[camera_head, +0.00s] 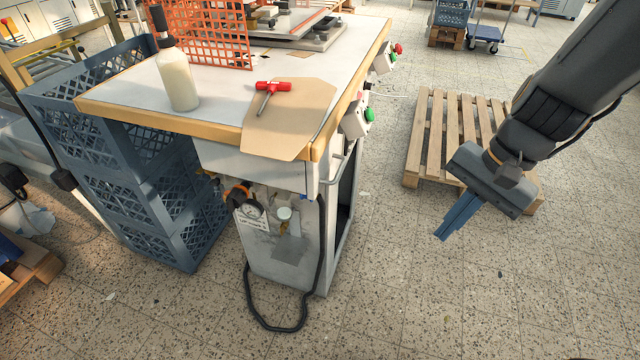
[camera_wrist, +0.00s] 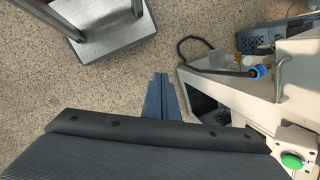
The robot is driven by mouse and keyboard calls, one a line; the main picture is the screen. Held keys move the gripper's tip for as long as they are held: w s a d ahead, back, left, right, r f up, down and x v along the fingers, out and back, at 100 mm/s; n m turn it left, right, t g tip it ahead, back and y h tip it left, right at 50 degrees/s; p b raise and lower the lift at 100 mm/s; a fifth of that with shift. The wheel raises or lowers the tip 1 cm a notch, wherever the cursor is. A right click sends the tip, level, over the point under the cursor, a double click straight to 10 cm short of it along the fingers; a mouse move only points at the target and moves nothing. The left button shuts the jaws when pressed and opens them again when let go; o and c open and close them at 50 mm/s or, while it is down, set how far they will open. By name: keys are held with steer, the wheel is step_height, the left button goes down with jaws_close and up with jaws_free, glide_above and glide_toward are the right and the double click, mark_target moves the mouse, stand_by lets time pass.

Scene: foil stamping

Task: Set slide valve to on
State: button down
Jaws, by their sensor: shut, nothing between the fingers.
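The machine's front panel (camera_head: 262,262) carries a small cluster of air fittings: a round gauge (camera_head: 250,209), an orange-and-black fitting (camera_head: 238,192) and a pale round knob (camera_head: 284,213) on a brass-coloured part. The slide valve appears to belong to this cluster, but its slider and on/off position are too small to tell. In the wrist view the fittings show side-on, with a blue ring (camera_wrist: 259,72). My gripper (camera_head: 456,218) is shut and empty, pointing down to the right of the machine, well apart from the fittings. Its blue fingers also show in the wrist view (camera_wrist: 160,95).
The worktable (camera_head: 225,75) overhangs the panel. A black hose (camera_head: 250,300) loops below. Green-button boxes (camera_head: 357,118) and a handle project from the right side. Blue crates (camera_head: 150,215) stand left, a pallet (camera_head: 440,140) behind my gripper.

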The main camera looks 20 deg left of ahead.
steer(key=w+a+f+m+t+y, duration=0.2)
steer(key=w+a+m+y, duration=0.4)
steer(key=w+a+m, duration=0.8)
steer(key=a+f+p, duration=0.1)
steer(key=a+f, duration=0.2)
steer(key=a, duration=0.3)
steer(key=s+a+f+n+p, duration=0.1)
steer(key=a+f, duration=0.3)
steer(key=a, duration=0.1)
steer(key=shift+a, duration=0.4)
steer(key=shift+f, duration=0.1)
